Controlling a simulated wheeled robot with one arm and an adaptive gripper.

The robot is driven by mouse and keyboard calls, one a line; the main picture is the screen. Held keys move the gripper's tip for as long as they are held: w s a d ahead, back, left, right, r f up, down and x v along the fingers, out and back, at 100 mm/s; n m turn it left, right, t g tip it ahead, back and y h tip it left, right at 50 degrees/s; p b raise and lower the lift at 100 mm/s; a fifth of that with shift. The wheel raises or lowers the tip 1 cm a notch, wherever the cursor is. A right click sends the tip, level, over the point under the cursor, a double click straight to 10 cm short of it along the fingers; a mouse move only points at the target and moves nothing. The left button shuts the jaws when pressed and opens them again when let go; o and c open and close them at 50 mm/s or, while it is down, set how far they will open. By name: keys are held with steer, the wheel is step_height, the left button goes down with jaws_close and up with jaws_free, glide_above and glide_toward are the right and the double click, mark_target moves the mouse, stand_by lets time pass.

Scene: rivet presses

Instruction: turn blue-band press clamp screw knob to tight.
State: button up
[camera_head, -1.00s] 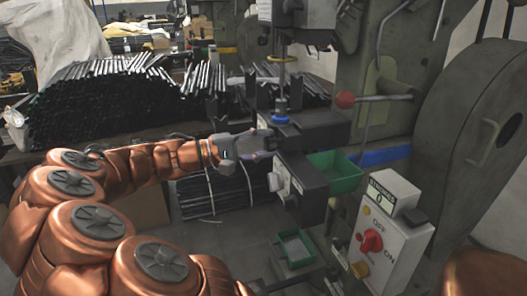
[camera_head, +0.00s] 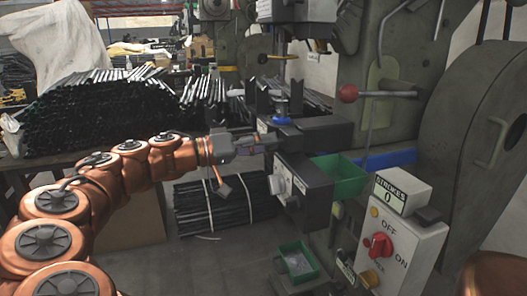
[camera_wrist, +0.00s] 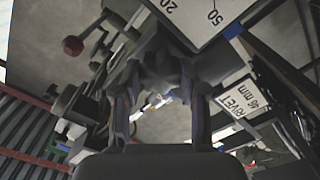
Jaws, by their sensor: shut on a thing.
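The press with the blue band (camera_head: 388,159) stands at right centre in the head view. My gripper (camera_head: 268,144) reaches its front block from the left, just below a small white scale plate (camera_head: 262,127). In the wrist view my gripper (camera_wrist: 162,88) has one finger on each side of a dark lobed knob (camera_wrist: 165,68), and it is shut on it. In the head view the knob is hidden by the fingers. The scale plate with 20 and 50 (camera_wrist: 205,15) shows at the top of the wrist view; I cannot make out a pointer.
A control box (camera_head: 390,240) with a red switch and a stroke counter reading 0 stands right of the gripper. A red-ball lever (camera_head: 349,93) sticks out above. Green bins (camera_head: 338,178) sit beside and below the press head. Bundled dark rods (camera_head: 95,112) lie behind my arm.

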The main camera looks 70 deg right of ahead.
steer(key=shift+m+b, duration=1.3)
steer(key=shift+m, duration=1.6)
steer(key=o, duration=1.1)
steer(key=shift+o, duration=0.2)
steer(key=shift+w, duration=0.1)
steer(key=v, duration=1.2)
